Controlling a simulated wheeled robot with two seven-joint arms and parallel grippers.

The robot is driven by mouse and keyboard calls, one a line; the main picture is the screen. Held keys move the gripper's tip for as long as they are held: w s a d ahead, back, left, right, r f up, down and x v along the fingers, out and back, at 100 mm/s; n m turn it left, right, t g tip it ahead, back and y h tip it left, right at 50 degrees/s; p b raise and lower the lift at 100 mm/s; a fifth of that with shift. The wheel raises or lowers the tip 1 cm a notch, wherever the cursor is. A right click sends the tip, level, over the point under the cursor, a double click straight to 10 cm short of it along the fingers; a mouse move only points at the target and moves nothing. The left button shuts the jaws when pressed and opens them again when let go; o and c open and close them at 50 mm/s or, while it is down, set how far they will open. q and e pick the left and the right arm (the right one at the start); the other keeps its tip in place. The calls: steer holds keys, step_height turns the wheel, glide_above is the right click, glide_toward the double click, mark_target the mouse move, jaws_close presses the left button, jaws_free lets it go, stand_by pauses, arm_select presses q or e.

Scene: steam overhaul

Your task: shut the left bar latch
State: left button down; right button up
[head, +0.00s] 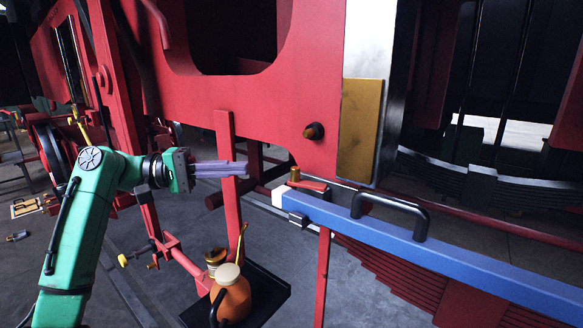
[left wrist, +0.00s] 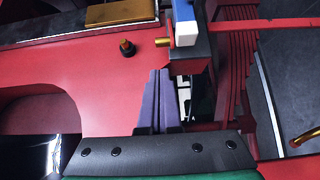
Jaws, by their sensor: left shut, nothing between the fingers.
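A blue bar (head: 440,255) with a black handle (head: 395,207) runs to the right, and its left end is white (head: 278,196). At that end a small red latch piece (head: 307,184) with a brass knob (head: 295,174) sits by a dark bracket (head: 297,218). My left gripper (head: 246,169) is shut and empty, its purple fingers pointing right, a little left of the knob. In the left wrist view the fingers (left wrist: 160,74) end just below the brass knob (left wrist: 162,42) and beside the bracket (left wrist: 188,56); I cannot tell if they touch. My right gripper is out of view.
A red frame panel (head: 240,105) with a dark bolt (head: 314,131) stands behind the latch. Below my gripper, a black tray (head: 265,290) holds an orange jug (head: 232,294) and a brass oil can (head: 215,259). A red post (head: 228,190) rises near my fingertips.

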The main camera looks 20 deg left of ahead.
arm_select(q)
steer(key=p+x, duration=0.4)
steer(key=x, duration=0.6)
steer(key=shift+w, duration=0.1)
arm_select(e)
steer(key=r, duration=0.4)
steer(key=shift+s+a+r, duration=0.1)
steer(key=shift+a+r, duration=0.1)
arm_select(q)
steer(key=shift+a, duration=0.1)
steer(key=shift+f+t+p, duration=0.1)
steer(key=shift+t+p, duration=0.2)
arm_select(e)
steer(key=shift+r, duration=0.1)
arm_select(q)
steer(key=shift+s+n+t, duration=0.25)
steer(key=shift+n+t, duration=0.05)
steer(key=shift+n, duration=0.1)
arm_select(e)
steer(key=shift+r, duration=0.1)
